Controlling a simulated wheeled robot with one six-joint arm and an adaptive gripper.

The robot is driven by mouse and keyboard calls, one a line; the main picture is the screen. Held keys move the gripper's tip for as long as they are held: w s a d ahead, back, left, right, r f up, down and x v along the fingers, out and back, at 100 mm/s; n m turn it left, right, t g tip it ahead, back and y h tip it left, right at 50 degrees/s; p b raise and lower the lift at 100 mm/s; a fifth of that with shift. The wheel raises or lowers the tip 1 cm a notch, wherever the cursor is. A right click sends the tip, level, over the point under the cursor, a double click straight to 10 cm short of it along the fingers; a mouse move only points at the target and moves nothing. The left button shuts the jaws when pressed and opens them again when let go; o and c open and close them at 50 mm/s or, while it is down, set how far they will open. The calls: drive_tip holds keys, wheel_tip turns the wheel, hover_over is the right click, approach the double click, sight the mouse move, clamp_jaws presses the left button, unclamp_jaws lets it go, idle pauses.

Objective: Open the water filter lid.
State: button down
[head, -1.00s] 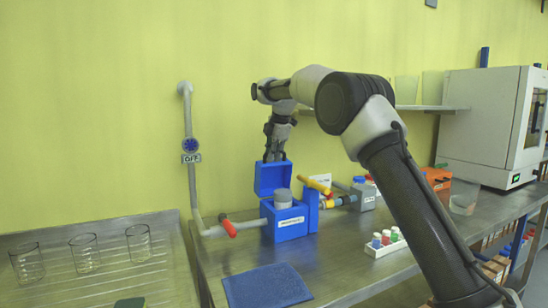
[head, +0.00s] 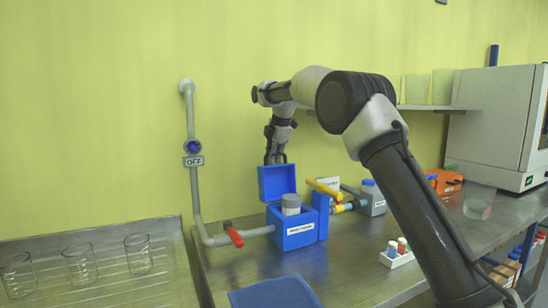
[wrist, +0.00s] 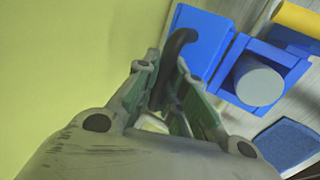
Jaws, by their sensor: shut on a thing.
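The blue water filter box (head: 298,237) stands on the steel bench by the wall. Its blue lid (head: 277,183) is open and stands about upright at the box's back edge. A grey-topped cylinder (head: 291,204) shows inside the box. My gripper (head: 275,158) is at the lid's upper edge, pointing down. In the wrist view, my gripper (wrist: 168,60) is shut around a dark curved piece (wrist: 172,62), which looks like the lid's handle. The lid (wrist: 200,40) is just right of the fingers there.
A grey pipe with a red-handled valve (head: 233,234) enters the box from the left; a yellow-handled valve (head: 325,188) is on its right. A blue mat (head: 275,293) lies in front. A rack with coloured caps (head: 397,253) stands right. Beakers (head: 80,264) stand at left.

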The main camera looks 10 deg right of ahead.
drive_tip(key=shift+a+r, duration=0.15)
drive_tip(key=shift+a, duration=0.2)
drive_tip(key=c, duration=1.6)
unclamp_jaws()
drive_tip(key=shift+o, duration=0.6)
drive_tip(key=shift+s, duration=0.1)
drive_tip(key=v, duration=1.2)
drive_tip(key=shift+d, duration=0.35)
